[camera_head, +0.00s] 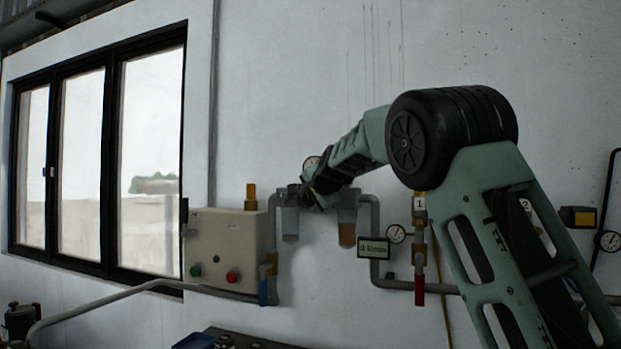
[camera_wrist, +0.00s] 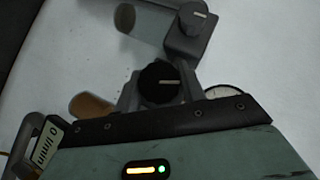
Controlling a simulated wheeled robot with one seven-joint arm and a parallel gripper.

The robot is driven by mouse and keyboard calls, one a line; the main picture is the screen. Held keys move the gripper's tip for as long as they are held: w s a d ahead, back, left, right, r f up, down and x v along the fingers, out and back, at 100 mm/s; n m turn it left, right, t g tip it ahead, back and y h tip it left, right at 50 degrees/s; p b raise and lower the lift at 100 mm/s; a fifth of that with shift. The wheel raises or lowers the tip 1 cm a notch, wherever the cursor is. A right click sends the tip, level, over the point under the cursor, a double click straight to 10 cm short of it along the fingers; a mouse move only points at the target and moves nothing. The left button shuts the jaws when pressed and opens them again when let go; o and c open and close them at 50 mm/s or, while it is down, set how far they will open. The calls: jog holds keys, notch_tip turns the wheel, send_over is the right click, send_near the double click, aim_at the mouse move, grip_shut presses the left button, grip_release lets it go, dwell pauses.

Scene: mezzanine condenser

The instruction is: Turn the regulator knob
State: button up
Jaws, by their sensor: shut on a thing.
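The regulator knob (camera_wrist: 160,82) is black and ribbed, with a pale pointer line across its face. In the wrist view it sits between the grey fingers of my gripper (camera_wrist: 159,92), which are shut on it from both sides. In the head view my gripper (camera_head: 314,194) reaches the air unit on the wall, and my arm hides the knob there. A round gauge (camera_wrist: 226,91) shows partly beside the knob in the wrist view.
A second, grey knob (camera_wrist: 194,18) sits on a block nearby. A clear bowl (camera_head: 290,222) and an amber bowl (camera_head: 347,232) hang under the unit.

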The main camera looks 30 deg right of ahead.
jog(key=shift+a+r+n+g+h+p, duration=0.2)
jog(key=shift+n+g+p, duration=0.5)
jog(key=shift+p, duration=2.35)
jog(key=shift+d+f+g+p, duration=0.1)
jog(key=shift+f+g+p, duration=0.15)
jog(key=shift+p, duration=0.5)
jog(key=shift+f, duration=0.1)
jog(key=o, duration=1)
jog(key=shift+c, duration=0.2)
jog(key=b+v, duration=0.5)
jog(key=v, duration=1.2)
jog(key=shift+a+r, duration=0.3)
jog(key=shift+a, duration=0.05)
